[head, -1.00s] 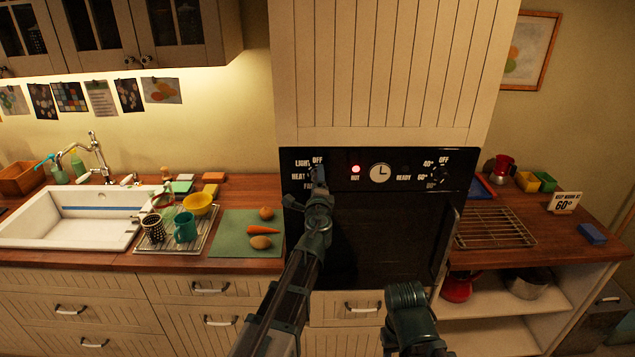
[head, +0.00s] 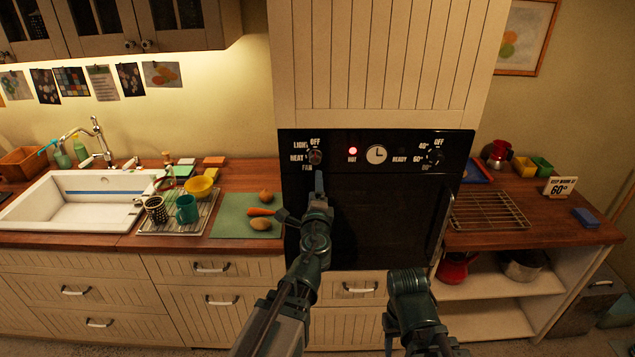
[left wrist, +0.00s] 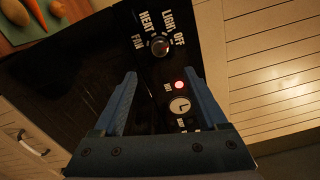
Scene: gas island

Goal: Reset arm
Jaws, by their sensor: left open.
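My left gripper (head: 319,184) is in front of the black oven (head: 375,215), just below the left knob (head: 315,157). In the left wrist view the left gripper (left wrist: 160,105) is open with nothing between its two blue fingers. The left knob (left wrist: 159,45) shows beyond the fingertips, apart from them, among the labels OFF, LIGHT, HEAT and FAN. The red HOT lamp (head: 352,151) is lit. My right arm (head: 410,300) shows at the bottom centre of the head view; I cannot make out its gripper.
A green board (head: 232,222) with a carrot and two potatoes lies left of the oven. A dish rack (head: 160,225) and white sink (head: 75,205) are further left. A wire rack (head: 490,211) and a 60° sign (head: 560,187) stand on the right counter.

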